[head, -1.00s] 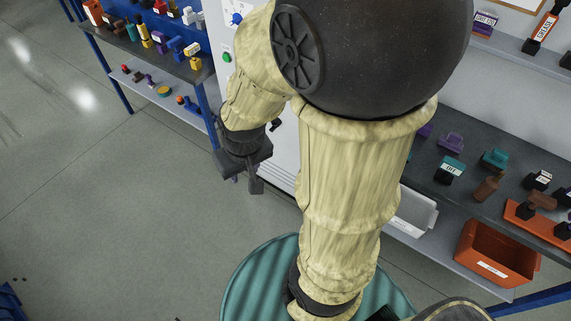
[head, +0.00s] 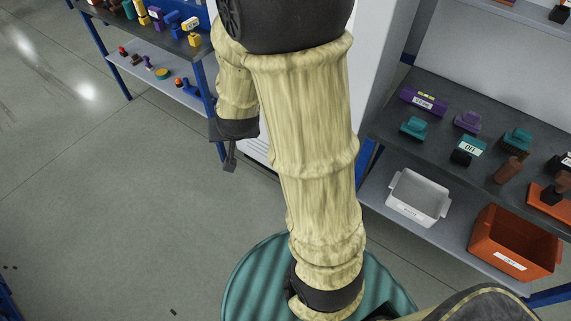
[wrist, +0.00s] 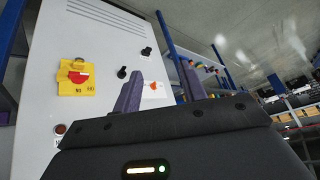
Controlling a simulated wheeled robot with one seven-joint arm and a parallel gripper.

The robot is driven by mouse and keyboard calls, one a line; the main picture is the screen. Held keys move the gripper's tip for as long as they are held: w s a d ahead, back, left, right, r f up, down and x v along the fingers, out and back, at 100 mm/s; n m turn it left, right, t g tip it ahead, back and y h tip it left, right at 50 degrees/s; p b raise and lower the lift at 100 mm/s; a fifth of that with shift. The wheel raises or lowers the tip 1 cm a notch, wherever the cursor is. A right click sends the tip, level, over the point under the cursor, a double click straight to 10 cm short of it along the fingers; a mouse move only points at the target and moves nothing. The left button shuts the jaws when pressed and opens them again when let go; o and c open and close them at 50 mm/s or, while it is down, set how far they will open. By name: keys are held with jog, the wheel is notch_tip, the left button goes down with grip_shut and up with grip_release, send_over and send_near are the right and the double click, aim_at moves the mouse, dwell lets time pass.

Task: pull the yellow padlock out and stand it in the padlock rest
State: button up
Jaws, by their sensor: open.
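My gripper (wrist: 158,82) is open and empty in the wrist view, its two purple fingers apart in front of a pale cabinet. In the head view my gripper (head: 230,157) hangs at the left of my arm, partly hidden by it. On the cabinet face, left of the fingers in the wrist view, is a yellow plate (wrist: 70,90) with a red switch (wrist: 78,77). I cannot tell whether a yellow padlock hangs there. I cannot make out the padlock rest in either view.
The cabinet (wrist: 105,35) also carries black knobs. In the head view, a right-hand bench (head: 440,92) holds teal, purple and brown items, with a white bin (head: 417,198) and orange bin (head: 508,245) below. A left bench holds small coloured items. Floor at left is clear.

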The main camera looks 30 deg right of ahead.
jog(key=w+d+f+m+t+h+b, duration=0.1)
jog(key=w+d+f+m+h+b, duration=0.15)
jog(key=d+f+b, duration=0.35)
jog(key=w+d+f+m+t+h+b, duration=0.1)
jog(key=w+d+f+m+h+b, duration=0.2)
jog(key=f, duration=0.5)
jog(key=s+d+f+m+g+h+b, duration=0.2)
jog(key=d+f+m+h+b, duration=0.2)
jog(key=d+f+h+b, duration=0.4)
notch_tip(320, 180, down, 2)
jog(key=b, duration=0.4)
jog(key=shift+d+g+h, duration=0.35)
jog(key=shift+d+g, duration=0.05)
jog(key=shift+s+f, duration=0.1)
jog(key=b+x, duration=0.3)
jog(key=x, duration=1.4)
jog(key=shift+d, duration=0.15)
jog(key=shift+c, duration=0.2)
